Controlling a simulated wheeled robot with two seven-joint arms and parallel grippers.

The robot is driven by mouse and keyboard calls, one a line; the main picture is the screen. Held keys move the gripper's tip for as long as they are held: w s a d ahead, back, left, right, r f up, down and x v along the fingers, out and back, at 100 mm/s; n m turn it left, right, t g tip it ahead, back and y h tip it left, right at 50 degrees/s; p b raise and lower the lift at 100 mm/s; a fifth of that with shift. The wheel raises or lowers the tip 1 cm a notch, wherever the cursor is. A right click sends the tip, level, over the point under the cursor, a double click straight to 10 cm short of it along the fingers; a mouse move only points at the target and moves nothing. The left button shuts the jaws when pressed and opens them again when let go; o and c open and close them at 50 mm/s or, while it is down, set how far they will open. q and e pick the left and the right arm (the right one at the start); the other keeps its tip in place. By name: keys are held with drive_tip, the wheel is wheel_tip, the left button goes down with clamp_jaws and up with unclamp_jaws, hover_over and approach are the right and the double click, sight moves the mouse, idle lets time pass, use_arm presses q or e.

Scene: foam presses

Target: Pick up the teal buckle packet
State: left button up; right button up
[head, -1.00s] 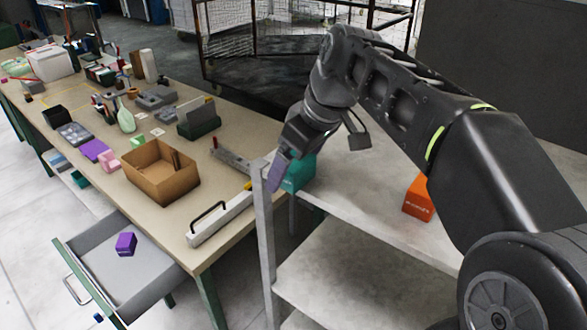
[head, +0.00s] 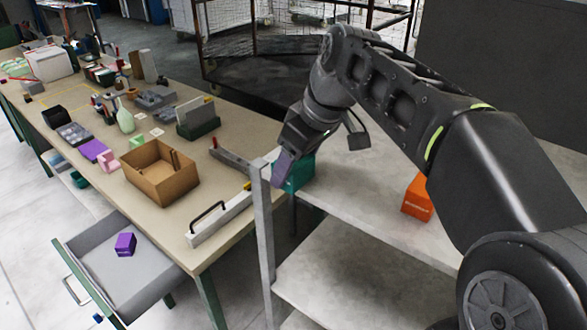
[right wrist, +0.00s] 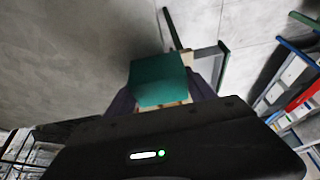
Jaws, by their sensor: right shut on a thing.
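The teal buckle packet (head: 300,176) is a teal box at the near-left end of the grey shelf's top, partly hidden behind my right gripper (head: 281,172). In the right wrist view the packet (right wrist: 160,79) sits between the two purple-grey fingers of my right gripper (right wrist: 164,100). The fingers are shut on it, one on each side. I cannot tell whether its underside touches the shelf. My left gripper is in neither current view.
An orange box (head: 417,199) stands on the grey shelf (head: 365,190). The shelf's upright post (head: 264,225) is close to my right gripper. The workbench (head: 218,172) at left holds a cardboard box (head: 160,177) and several tools. An open drawer (head: 98,263) holds a purple box (head: 125,244).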

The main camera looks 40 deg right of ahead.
drive_tip(key=shift+r, duration=0.1)
drive_tip(key=shift+r, duration=0.7)
wheel_tip(320, 180, up, 2)
drive_tip(key=shift+w+b, duration=0.1)
drive_tip(key=shift+b, duration=0.4)
drive_tip(key=s+a+b, duration=0.1)
drive_tip(key=s+a, duration=0.1)
drive_tip(key=a, duration=0.6)
drive_tip(key=s+a+b, duration=0.1)
drive_tip(key=s+a, duration=0.2)
drive_tip(key=a, duration=0.6)
drive_tip(key=shift+s+a, duration=0.15)
